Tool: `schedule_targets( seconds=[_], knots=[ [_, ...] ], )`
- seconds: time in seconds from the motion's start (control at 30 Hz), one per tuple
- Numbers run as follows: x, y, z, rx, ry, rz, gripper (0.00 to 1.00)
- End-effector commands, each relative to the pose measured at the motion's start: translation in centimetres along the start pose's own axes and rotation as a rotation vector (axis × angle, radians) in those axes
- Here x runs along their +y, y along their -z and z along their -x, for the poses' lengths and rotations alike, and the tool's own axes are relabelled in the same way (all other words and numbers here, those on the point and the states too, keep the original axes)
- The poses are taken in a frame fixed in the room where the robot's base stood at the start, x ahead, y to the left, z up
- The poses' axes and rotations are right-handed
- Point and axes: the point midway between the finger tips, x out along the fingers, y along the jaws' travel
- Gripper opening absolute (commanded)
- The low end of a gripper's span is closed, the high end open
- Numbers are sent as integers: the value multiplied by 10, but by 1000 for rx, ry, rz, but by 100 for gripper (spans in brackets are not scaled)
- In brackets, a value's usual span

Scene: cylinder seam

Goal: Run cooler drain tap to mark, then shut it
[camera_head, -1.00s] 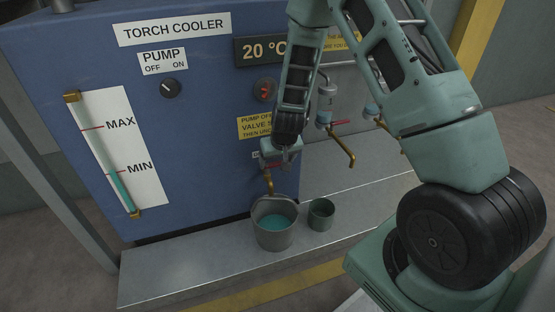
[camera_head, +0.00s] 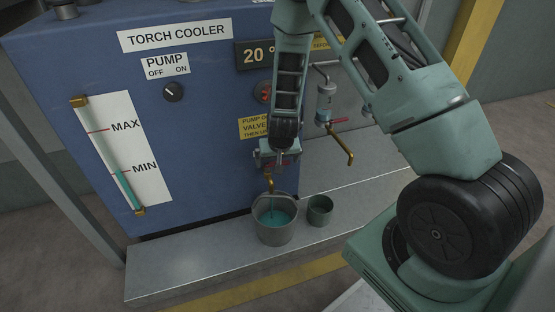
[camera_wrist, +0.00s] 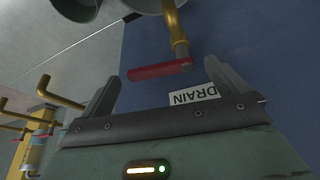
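The torch cooler (camera_head: 215,100) is a blue cabinet. Its sight gauge (camera_head: 112,155) shows teal liquid with the top close to the red MIN line. The brass drain tap (camera_head: 270,183) is above a grey bucket (camera_head: 275,236) holding teal liquid; a thin stream seems to fall from the spout. In the wrist view the tap's red lever (camera_wrist: 160,70) lies crosswise to the brass spout, beside the DRAIN label (camera_wrist: 193,94). My gripper (camera_wrist: 162,78) is open, a finger off each end of the lever, with no clear contact. In the head view my gripper (camera_head: 276,160) hides most of the tap.
A small grey cup (camera_head: 320,210) stands right of the bucket on the metal ledge (camera_head: 190,272). Another brass tap with a red handle (camera_head: 338,121) is to the right, near my arm. The pump knob (camera_head: 174,92) is on the panel. The ledge's left part is clear.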

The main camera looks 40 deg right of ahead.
Motion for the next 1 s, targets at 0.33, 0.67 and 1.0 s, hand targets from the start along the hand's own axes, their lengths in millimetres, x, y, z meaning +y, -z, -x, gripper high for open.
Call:
schedule_targets(
  seconds=[0.33,0.67,1.0],
  knots=[
    [0,2,29,2,1,1,99],
    [-1,3,107,2,2,2,99],
    [0,1,165,1,0,1,99]
  ],
)
